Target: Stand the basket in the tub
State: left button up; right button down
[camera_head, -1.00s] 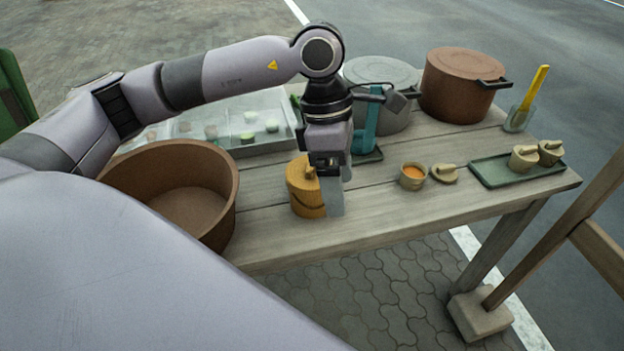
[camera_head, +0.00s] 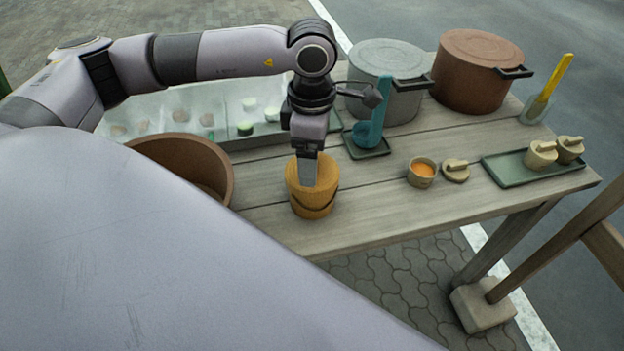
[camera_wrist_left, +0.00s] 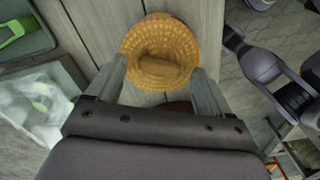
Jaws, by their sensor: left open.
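The basket (camera_head: 313,200) is a small round yellow-brown lidded one with a dark band, upright on the wooden table. In the left wrist view the basket (camera_wrist_left: 160,48) shows from above, with a raised handle on its lid. The tub (camera_head: 222,172) is a wide brown round vessel left of the basket, partly hidden by my arm. My left gripper (camera_head: 308,182) points down over the basket. In the wrist view the open fingers (camera_wrist_left: 160,80) are spread to either side of the basket's near edge, and contact cannot be told. My right gripper is not in view.
A ladle stand (camera_head: 368,140), grey pot (camera_head: 385,75) and brown pot (camera_head: 478,70) stand behind. An orange-filled cup (camera_head: 422,172) and a green tray (camera_head: 535,168) with small pots are at right. A compartment tray (camera_head: 222,120) lies behind the tub. Bare table lies right of the basket.

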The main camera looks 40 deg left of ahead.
pick_arm(q)
jog(key=shift+f, duration=0.35)
grip_shut()
jog(key=shift+r, duration=0.15)
